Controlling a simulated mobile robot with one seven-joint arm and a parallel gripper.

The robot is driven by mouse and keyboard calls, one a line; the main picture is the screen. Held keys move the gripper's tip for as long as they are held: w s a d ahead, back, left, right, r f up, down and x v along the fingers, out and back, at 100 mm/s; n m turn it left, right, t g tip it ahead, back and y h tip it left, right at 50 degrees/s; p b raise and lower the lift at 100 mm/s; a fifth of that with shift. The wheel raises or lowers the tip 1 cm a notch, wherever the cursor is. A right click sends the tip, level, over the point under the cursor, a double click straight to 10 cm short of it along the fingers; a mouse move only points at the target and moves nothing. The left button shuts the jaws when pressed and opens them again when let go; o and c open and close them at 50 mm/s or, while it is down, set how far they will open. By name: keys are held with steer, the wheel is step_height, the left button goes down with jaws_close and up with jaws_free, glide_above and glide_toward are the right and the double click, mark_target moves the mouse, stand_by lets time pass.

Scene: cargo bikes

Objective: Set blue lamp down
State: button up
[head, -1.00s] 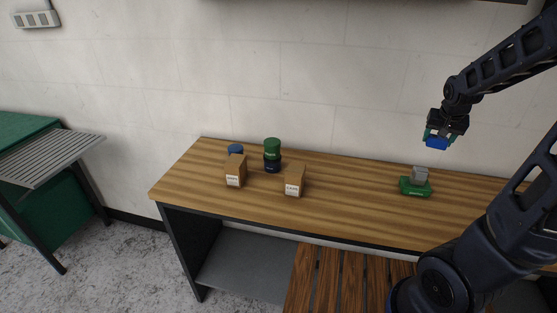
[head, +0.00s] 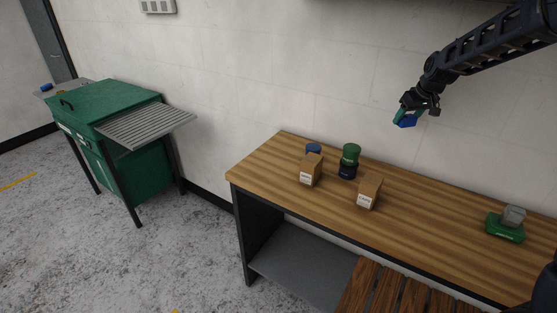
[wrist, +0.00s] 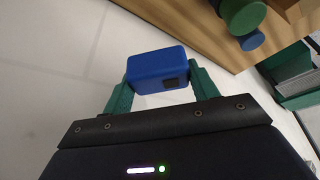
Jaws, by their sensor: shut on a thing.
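The blue lamp (wrist: 157,72) is a small blue block with a dark square patch on one face. My gripper (wrist: 160,82) is shut on it, with a green finger on either side. In the head view the lamp (head: 407,119) shows at the tip of my gripper (head: 411,113), held in the air above the wooden workbench (head: 420,225) and in front of the white wall. Its underside is clear of any surface.
On the workbench stand two cardboard boxes (head: 311,170) (head: 368,192), a green-topped canister (head: 350,155), a blue-topped one (head: 313,148) and a green item with a grey block (head: 506,229). Bench surface between the right box and the green item is clear. A green cabinet with a slatted shelf (head: 147,122) stands left.

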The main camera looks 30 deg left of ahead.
steer(key=s+a+r+n, duration=0.1)
steer(key=s+a, duration=0.1)
steer(key=a, duration=0.6)
steer(key=s+a+n, duration=0.1)
steer(key=s+a, duration=0.1)
steer(key=a, duration=0.5)
steer(key=m+t+h, duration=0.1)
steer(key=m+h, duration=0.1)
steer(key=m, duration=0.5)
glide_above(275, 157)
steer(key=s, duration=0.1)
step_height(275, 157, down, 3)
steer(key=f, duration=1.9)
steer(key=shift+d+f, duration=0.2)
steer(key=shift+f, duration=0.15)
steer(key=shift+f, duration=0.15)
steer(key=o, duration=1)
steer(key=v, duration=1.2)
steer(key=shift+d, duration=0.2)
